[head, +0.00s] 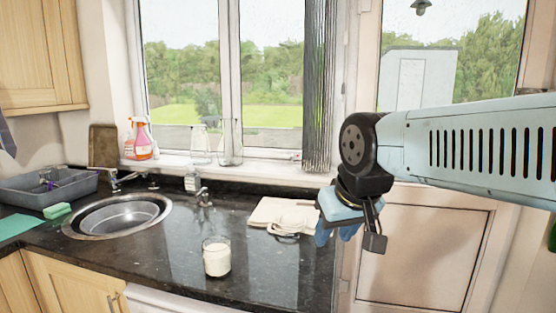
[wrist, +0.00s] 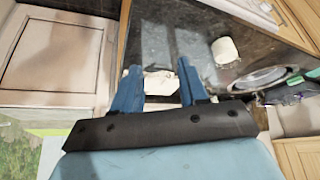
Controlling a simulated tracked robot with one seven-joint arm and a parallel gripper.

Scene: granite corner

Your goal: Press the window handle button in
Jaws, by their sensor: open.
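The window (head: 268,70) stands behind the counter, with a dark curtain or blind (head: 319,85) down its right side. I cannot make out the window handle or its button in either view. My gripper (head: 336,234) hangs in front of the right end of the counter, right of the window, fingers pointing down. In the wrist view my gripper (wrist: 158,67) shows two blue fingers spread apart with nothing held between them. The pale cloth (wrist: 158,83) appears beyond and between the fingers, apart from them.
On the dark counter (head: 130,260) are a glass of white contents (head: 217,258), a board with cloth (head: 285,214), a sink (head: 122,216) and a grey tub (head: 45,188). Spray bottles (head: 142,140) and clear glasses (head: 201,145) stand along the sill. A door (head: 425,250) is at right.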

